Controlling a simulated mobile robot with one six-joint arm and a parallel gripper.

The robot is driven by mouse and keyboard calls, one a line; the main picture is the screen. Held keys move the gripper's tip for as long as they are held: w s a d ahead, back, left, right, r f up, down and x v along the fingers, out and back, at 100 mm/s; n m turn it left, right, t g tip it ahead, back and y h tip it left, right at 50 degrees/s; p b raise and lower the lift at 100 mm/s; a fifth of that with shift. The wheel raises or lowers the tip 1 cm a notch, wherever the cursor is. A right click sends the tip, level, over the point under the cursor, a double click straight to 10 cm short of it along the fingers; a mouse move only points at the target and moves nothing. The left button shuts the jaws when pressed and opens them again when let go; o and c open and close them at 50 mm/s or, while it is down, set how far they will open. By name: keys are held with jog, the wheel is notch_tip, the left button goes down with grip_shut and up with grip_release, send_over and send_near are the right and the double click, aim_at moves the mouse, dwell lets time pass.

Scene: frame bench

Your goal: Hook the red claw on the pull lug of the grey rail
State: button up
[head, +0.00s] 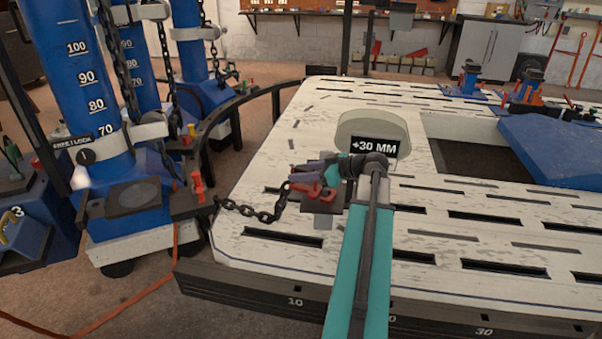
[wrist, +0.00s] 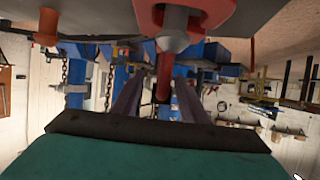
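The red claw (head: 307,190) is at the end of a dark chain over the white bench top, right at my gripper's tip. My gripper (head: 303,177) is low over the bench, its purple-grey fingers beside and partly over the claw. In the wrist view a red plate with a round grey pin (wrist: 173,40) is at the top. A red stem (wrist: 164,78) hangs between the two fingers (wrist: 160,90); whether they press on it is unclear. A dark grey plate (head: 322,222) lies just under the claw. I cannot clearly make out the rail's pull lug or any hooking.
The chain (head: 252,212) runs left to a blue pulling tower (head: 77,65). A "+30 MM" sign (head: 374,147) stands behind my gripper. A blue panel (head: 555,150) and a dark opening (head: 480,145) are at the right. The slotted bench top between is mostly clear.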

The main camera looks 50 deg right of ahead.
jog(key=p+v, duration=0.2)
jog(key=v, duration=1.1)
jog(key=shift+s+r, duration=0.15)
jog(key=shift+r, duration=0.05)
dwell(0.5)
